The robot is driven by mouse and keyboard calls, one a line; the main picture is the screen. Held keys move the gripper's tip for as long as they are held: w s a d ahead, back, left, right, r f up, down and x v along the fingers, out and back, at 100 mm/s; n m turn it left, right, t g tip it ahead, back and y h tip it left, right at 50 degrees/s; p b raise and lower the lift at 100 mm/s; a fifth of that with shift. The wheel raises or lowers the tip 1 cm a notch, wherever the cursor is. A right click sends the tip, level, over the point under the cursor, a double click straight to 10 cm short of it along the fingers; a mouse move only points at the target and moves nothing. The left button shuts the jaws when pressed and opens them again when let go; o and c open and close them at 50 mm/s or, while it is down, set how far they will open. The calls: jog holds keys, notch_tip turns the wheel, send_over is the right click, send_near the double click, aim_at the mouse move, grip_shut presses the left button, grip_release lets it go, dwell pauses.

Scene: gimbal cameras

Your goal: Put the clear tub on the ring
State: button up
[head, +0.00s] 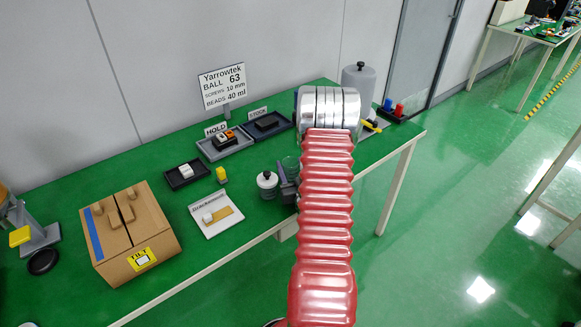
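A clear, greenish see-through vessel (290,164), which looks like the clear tub, shows at the left edge of my red ribbed arm, near the table's front edge. My arm covers part of it. A dark grey piece (286,184) just below it may be part of my gripper. My arm hides the rest of the gripper, so its fingers and its hold on the tub cannot be made out. A black round piece (43,262) lies at the table's far left; I cannot tell whether it is the ring. No other ring is clear.
On the green table (150,165) stand a cardboard box (135,228), a white lidded jar (267,188), a white board (222,223), the HOLD tray (241,144), another labelled tray (277,131) and a small black tray (174,182). A grey cylinder (367,85) stands at the back right.

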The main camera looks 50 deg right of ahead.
jog(key=v, duration=1.2)
jog(key=shift+r, duration=0.15)
jog(key=shift+a+r, duration=0.1)
jog(key=shift+r, duration=0.05)
dwell(0.4)
